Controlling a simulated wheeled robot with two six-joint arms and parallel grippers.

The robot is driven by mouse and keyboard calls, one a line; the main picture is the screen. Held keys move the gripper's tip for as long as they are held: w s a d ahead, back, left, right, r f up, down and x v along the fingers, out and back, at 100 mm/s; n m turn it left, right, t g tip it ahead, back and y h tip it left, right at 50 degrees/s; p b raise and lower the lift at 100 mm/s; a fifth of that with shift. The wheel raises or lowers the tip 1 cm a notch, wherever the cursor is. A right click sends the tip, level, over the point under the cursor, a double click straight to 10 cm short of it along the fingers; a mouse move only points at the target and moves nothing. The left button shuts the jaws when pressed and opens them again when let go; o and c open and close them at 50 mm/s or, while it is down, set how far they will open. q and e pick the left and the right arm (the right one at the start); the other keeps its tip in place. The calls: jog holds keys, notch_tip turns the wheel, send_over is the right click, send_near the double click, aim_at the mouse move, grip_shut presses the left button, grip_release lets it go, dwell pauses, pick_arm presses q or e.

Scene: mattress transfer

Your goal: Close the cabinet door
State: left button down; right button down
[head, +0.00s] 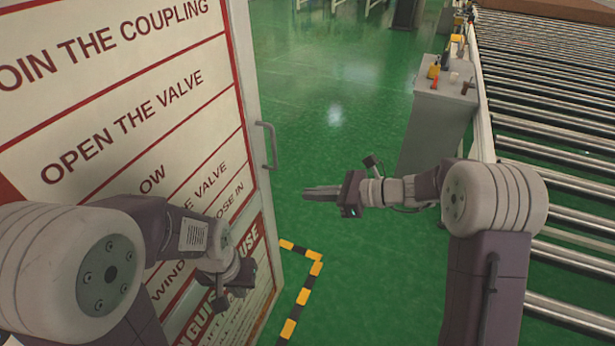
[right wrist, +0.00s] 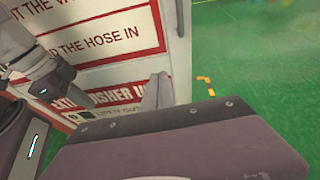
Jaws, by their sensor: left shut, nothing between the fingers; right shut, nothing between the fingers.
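The cabinet door (head: 130,90) is a tall white panel with red-lined printed instructions, filling the left of the head view. Its text also shows in the right wrist view (right wrist: 110,45). A grey bar handle (head: 266,146) stands out near its right edge. The cabinet's interior and hinge side are not visible, so I cannot tell how far the door is open. My left gripper (head: 237,284) is shut and empty, low in front of the door face; contact is unclear. My right gripper (head: 308,192) is shut and empty, right of and below the handle, apart from it, pointing left.
Black-and-yellow tape (head: 303,290) marks the green floor (head: 350,270) beside the door. A grey stand (head: 433,125) with small items is at the back right, next to a roller conveyor (head: 560,90). Floor between door and stand is clear.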

jog(key=w, duration=0.2)
jog(key=t, duration=0.1)
send_near(257, 183)
jog(key=shift+m, duration=0.4)
jog(key=x, duration=0.6)
jog(key=shift+p, duration=0.35)
jog(key=shift+a, duration=0.25)
jog(key=shift+w, duration=0.1)
